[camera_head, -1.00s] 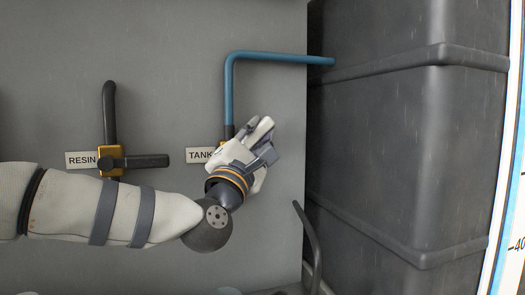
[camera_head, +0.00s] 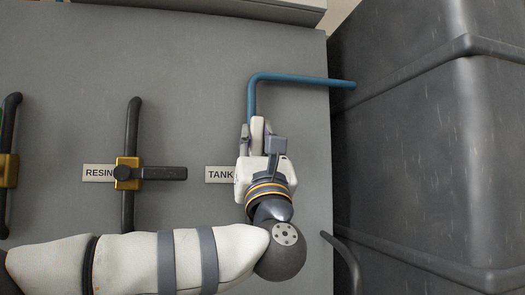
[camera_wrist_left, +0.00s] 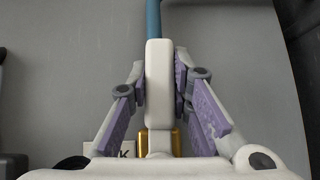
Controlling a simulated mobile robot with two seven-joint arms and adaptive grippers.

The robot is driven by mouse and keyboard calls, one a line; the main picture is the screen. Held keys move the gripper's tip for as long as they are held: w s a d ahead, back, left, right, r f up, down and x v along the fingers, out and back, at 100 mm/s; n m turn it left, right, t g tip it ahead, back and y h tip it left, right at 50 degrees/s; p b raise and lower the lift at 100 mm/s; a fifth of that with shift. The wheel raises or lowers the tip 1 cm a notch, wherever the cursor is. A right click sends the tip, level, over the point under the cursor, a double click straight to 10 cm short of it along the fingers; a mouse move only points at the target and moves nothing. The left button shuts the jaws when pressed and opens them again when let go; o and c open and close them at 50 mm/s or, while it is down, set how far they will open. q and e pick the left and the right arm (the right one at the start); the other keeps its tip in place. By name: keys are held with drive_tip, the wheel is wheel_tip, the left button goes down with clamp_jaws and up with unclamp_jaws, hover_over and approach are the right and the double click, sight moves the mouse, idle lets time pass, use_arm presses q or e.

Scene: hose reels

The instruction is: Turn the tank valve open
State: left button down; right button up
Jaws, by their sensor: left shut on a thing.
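The tank valve's white lever handle (camera_wrist_left: 158,85) stands in line with the blue pipe (camera_head: 252,97) behind it. The handle's upper end (camera_head: 257,132) also shows in the head view. The valve's brass body (camera_wrist_left: 177,141) shows low in the left wrist view, partly covered; my gripper hides it in the head view. My left gripper (camera_head: 264,140) is shut on the handle, with a purple-padded finger on each side. The TANK label (camera_head: 219,174) is left of the gripper, its right end covered. My right gripper is not in view.
The resin valve (camera_head: 128,173), with its black handle level, and its RESIN label (camera_head: 98,173) are to the left. A large dark grey tank (camera_head: 410,150) stands close on the right. A dark curved hose or pipe (camera_head: 346,259) is at lower right.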

use_arm(q)
drive_tip(key=shift+s+a+r+n+y, duration=0.1)
drive_tip(key=shift+a+n+y, duration=0.15)
drive_tip(key=shift+n+y, duration=0.7)
drive_tip(key=c, duration=1.4)
unclamp_jaws()
drive_tip(key=shift+c, duration=0.2)
drive_tip(key=shift+s+d+f, duration=0.15)
drive_tip(key=shift+s+f, duration=0.05)
drive_tip(key=shift+f, duration=0.1)
drive_tip(key=v, duration=1.1)
drive_tip(key=shift+s, duration=0.3)
drive_tip(key=shift+r, duration=0.15)
